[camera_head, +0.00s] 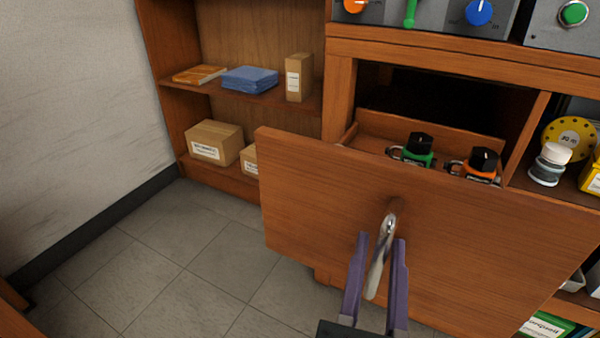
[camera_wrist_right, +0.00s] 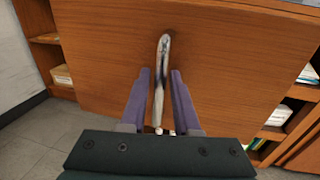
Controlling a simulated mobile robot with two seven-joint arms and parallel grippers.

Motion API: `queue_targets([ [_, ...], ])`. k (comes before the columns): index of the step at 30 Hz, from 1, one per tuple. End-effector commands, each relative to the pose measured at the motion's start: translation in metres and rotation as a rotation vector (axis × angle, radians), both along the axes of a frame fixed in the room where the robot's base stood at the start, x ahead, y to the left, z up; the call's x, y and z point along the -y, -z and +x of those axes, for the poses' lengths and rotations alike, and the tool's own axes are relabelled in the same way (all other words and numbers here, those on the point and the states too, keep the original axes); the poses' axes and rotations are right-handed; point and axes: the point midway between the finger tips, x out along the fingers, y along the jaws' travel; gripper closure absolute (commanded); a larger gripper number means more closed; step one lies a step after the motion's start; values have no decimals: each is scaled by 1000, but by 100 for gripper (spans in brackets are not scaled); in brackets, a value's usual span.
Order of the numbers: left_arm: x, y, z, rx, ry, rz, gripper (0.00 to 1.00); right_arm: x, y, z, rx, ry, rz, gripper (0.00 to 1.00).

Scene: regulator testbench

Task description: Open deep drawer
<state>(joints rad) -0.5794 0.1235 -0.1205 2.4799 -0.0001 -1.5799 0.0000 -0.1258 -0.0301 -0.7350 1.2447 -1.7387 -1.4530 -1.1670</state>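The deep drawer's wooden front (camera_head: 470,245) stands well out from the cabinet, so its inside shows behind the top edge. My left gripper is in neither view.
Shelves at left hold a blue cloth stack (camera_head: 249,79), an orange book (camera_head: 200,74) and cardboard boxes (camera_head: 214,142). A white-capped jar (camera_head: 549,164) stands on the right shelf. Control panels (camera_head: 435,12) sit above. The tiled floor (camera_head: 190,265) at left is clear.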

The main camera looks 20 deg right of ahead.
Motion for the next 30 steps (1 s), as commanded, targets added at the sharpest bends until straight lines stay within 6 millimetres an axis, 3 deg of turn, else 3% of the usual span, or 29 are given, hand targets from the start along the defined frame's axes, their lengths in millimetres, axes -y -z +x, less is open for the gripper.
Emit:
queue_targets([
  [8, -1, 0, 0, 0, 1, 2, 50, -2, 1, -3, -3, -1, 1, 70],
  [21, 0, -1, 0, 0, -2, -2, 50, -51, 1, -64, -4, -1, 2, 70],
  [30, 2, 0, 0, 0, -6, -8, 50, -62, 0, -78, 0, 0, 1, 70],
])
